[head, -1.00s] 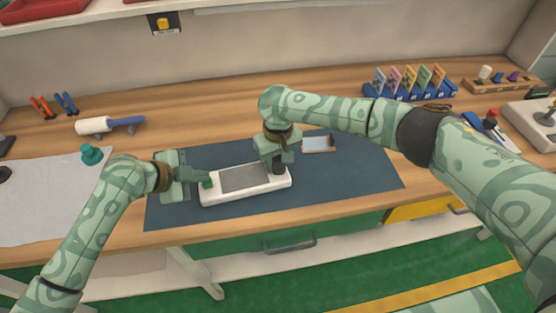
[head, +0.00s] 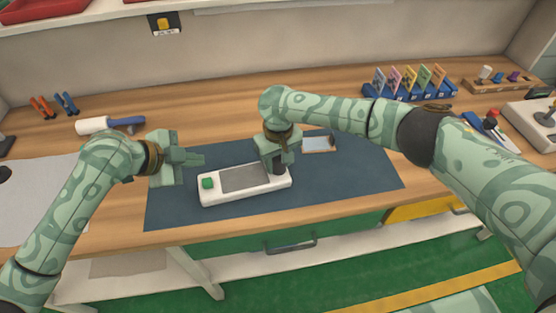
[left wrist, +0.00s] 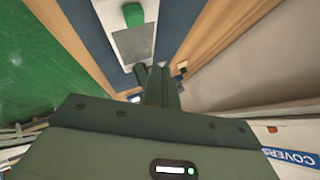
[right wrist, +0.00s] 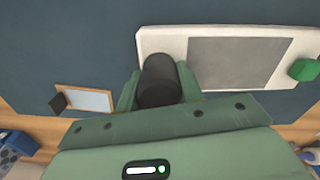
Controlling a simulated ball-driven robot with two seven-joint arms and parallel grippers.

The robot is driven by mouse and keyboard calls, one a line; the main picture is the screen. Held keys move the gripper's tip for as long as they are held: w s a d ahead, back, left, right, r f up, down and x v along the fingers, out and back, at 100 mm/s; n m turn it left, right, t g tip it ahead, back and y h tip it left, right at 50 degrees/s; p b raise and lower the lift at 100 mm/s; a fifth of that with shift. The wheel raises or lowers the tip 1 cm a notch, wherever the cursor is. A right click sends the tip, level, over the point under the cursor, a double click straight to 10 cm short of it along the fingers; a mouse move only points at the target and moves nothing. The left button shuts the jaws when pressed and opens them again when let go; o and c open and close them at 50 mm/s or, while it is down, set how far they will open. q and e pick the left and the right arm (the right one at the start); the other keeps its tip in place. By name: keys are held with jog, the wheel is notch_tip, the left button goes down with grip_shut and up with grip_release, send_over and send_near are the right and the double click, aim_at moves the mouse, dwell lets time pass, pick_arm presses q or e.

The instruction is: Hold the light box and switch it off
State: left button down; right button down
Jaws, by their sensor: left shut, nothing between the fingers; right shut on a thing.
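The light box (head: 225,195) is a white slab on the dark blue mat, with a grey panel (head: 244,178) that looks unlit and a green button (head: 207,183) at its left end. My right gripper (head: 276,166) is shut on the dark round handle (right wrist: 160,80) at the box's right end; the right wrist view shows the fingers on both sides of it. My left gripper (head: 200,160) is shut and empty, above and left of the green button, apart from the box. The left wrist view shows the button (left wrist: 134,15) beyond its closed fingers (left wrist: 160,85).
The dark blue mat (head: 350,180) has free room to the right. A small framed tile (head: 319,144) lies behind the box. A lint roller (head: 110,125) and pliers (head: 65,103) are at the back left. A blue rack of coloured cards (head: 410,85) stands at the back right.

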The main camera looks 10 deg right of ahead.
jog(key=c, duration=0.8)
grip_release()
jog(key=shift+r, duration=0.1)
